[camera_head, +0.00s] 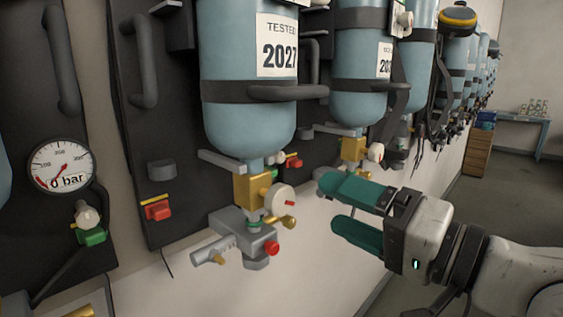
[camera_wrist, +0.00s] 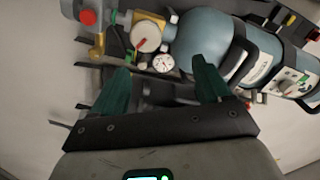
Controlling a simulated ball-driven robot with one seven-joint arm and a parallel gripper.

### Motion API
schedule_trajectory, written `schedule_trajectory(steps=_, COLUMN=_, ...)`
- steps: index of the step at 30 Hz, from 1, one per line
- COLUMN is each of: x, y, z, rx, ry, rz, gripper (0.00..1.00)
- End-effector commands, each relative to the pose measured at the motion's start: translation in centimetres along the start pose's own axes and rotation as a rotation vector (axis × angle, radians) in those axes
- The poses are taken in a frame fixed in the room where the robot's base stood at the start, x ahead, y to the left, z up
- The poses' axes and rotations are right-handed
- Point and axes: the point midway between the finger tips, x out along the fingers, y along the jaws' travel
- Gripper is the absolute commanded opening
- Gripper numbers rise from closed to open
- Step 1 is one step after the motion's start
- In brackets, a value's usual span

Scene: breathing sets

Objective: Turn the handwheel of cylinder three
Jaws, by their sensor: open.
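A blue-grey cylinder (camera_head: 248,115) with a "TESTED 2027" label hangs upside down in the middle of the head view. Below it is a brass valve (camera_head: 253,190) with a white round handwheel (camera_head: 281,198) bearing a red mark. The handwheel also shows at the top of the wrist view (camera_wrist: 146,37). I see no number naming cylinder three. My gripper (camera_head: 338,203) is open and empty, with green fingers pointing left toward this valve. The fingers are to the right of the handwheel and appear apart from it. The wrist view shows them spread (camera_wrist: 165,66), below the handwheel.
A second cylinder (camera_head: 358,62) with its own brass valve (camera_head: 352,150) hangs just behind my gripper, with more beyond. A grey valve block (camera_head: 243,230) with a red knob juts out below the nearest valve. A gauge (camera_head: 62,166) reads 0 bar at left. Open floor lies right.

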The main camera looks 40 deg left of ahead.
Motion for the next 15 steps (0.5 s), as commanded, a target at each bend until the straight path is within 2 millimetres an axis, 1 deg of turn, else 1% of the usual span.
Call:
schedule_trajectory(steps=1, x=0.2, y=-0.8, z=-0.3, rx=0.139, ry=-0.002, rz=0.0, gripper=0.77)
schedule_trajectory(steps=6, x=0.0, y=-0.3, z=0.1, rx=0.63, ry=0.0, rz=0.014, gripper=0.77)
schedule_trajectory(steps=9, x=-0.2, y=0.1, z=0.5, rx=0.879, ry=0.005, rz=0.025, gripper=0.77)
schedule_trajectory(steps=12, x=-0.4, y=0.6, z=1.0, rx=1.067, ry=0.01, rz=0.036, gripper=0.77)
schedule_trajectory(steps=15, x=-0.5, y=1.1, z=1.3, rx=1.185, ry=0.015, rz=0.044, gripper=0.77)
